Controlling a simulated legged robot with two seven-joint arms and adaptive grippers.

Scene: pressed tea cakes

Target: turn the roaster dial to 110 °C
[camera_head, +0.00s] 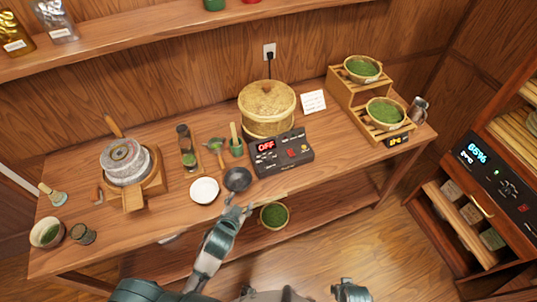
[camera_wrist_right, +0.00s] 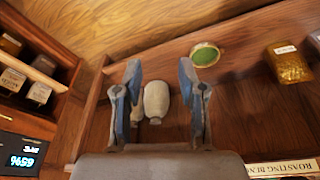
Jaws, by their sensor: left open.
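The roaster control box (camera_head: 282,155) is dark and sits on the table in front of the round woven roaster (camera_head: 267,104). Its left display shows red "OFF", with a smaller red mark to the right. The dial is too small to make out clearly. My left gripper (camera_head: 237,209) is open at the table's front edge, below and left of the box and apart from it. My right gripper (camera_wrist_right: 160,70) shows in the right wrist view with its fingers spread. A pale rounded object (camera_wrist_right: 156,99) appears between the fingers, seemingly beyond them and not gripped.
A stone mill (camera_head: 125,160) stands left. Green-filled baskets (camera_head: 385,113) stand on a stepped rack at right. A cabinet (camera_head: 490,185) reading 65% stands far right.

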